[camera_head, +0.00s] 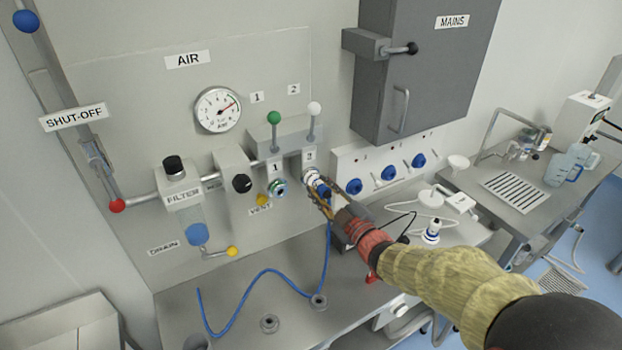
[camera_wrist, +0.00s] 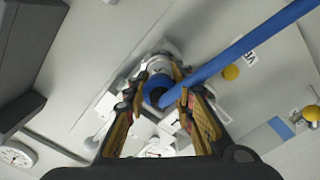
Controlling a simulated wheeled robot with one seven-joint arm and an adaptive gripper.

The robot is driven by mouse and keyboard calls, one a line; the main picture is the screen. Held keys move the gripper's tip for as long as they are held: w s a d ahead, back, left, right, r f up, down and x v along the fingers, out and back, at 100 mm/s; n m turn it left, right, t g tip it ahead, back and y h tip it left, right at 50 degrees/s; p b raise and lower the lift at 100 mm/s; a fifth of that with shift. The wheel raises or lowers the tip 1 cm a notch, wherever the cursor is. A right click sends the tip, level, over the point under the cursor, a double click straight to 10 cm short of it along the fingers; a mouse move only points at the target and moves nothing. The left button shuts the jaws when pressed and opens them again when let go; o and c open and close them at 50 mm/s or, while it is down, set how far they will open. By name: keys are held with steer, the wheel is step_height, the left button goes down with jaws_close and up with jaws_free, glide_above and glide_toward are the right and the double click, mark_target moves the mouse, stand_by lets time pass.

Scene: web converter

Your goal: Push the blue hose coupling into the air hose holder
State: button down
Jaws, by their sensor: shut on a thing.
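The blue hose coupling (camera_wrist: 158,88) is between the fingers of my gripper (camera_wrist: 165,105), which is shut on it. In the head view my gripper (camera_head: 322,196) is at the lower right fitting (camera_head: 311,176) on the AIR panel, under a 2 label. The coupling's blue end (camera_head: 322,190) shows there, partly hidden by the fingers. The coupling lines up with a pale fitting (camera_wrist: 160,64) behind it; I cannot tell whether it is seated. The blue hose (camera_head: 270,272) hangs from it and curls over the bench. I cannot tell for certain which fitting is the air hose holder.
A second outlet (camera_head: 277,187) marked 1 is close on the left. Green (camera_head: 274,118) and white (camera_head: 314,108) knobbed levers stand above. A panel with several blue connectors (camera_head: 388,173) is on the right. Metal rings (camera_head: 269,323) stand on the bench (camera_head: 350,305).

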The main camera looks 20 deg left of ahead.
steer(key=shift+b+v, duration=0.7)
steer(key=shift+v, duration=3.3)
steer(key=shift+r, duration=0.1)
